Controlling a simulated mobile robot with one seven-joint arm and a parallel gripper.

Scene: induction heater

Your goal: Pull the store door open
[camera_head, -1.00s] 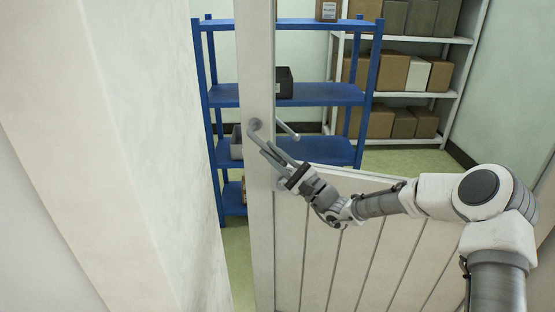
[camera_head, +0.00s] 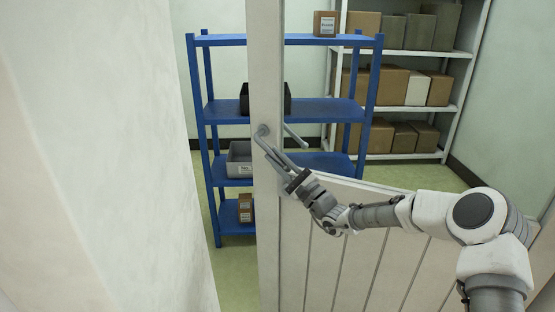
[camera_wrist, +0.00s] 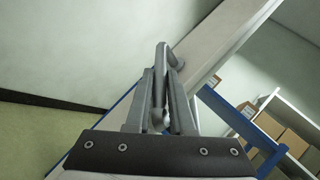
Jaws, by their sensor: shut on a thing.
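The store door (camera_head: 348,268) is a pale panelled door with a large opening or glazed upper part. It stands partly open, with a gap between its left edge and the white wall. Its grey lever handle (camera_head: 263,135) sits on the door's left stile. My gripper (camera_head: 284,163) is shut on the handle. In the wrist view, the handle (camera_wrist: 161,62) runs between the two fingers of my gripper (camera_wrist: 162,100). The door stile (camera_wrist: 215,42) shows behind it.
A white wall (camera_head: 105,170) stands close on the left. Beyond the door are a blue shelf unit (camera_head: 325,108) with boxes and bins, and a white shelf unit (camera_head: 455,110) with several cartons. Green floor (camera_head: 236,270) shows through the gap.

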